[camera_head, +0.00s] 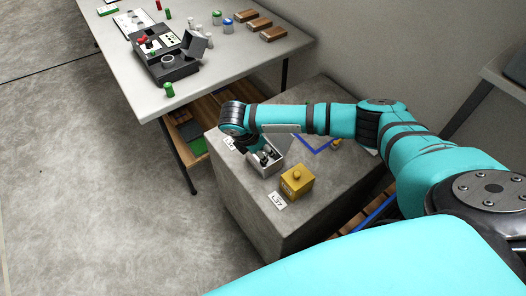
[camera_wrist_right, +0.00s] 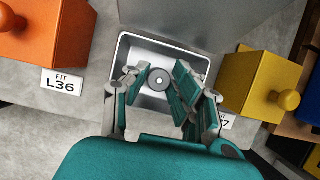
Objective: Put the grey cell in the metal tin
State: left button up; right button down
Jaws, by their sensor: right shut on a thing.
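The metal tin (camera_head: 265,171) is an open, shiny box on the grey block's top. It also shows in the right wrist view (camera_wrist_right: 129,62), where I look down into it. My right gripper (camera_head: 262,156) points down at the tin's opening. In the head view the cell is hard to make out among the fingers. My left gripper is not in view.
A yellow lidded box (camera_head: 297,181) stands close beside the tin, with a label (camera_head: 278,200) near it. An orange box (camera_wrist_right: 50,35) stands on the tin's other side. A table (camera_head: 215,75) behind holds a dark device (camera_head: 168,60), cylinders and brown blocks (camera_head: 259,24).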

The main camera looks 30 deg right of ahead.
jog(key=shift+f, duration=0.2)
jog(key=c, duration=1.1)
grip_release()
jog(key=shift+r, duration=0.1)
jog(key=p+v, duration=0.1)
jog(key=v, duration=1.1)
jog(key=shift+r, duration=0.1)
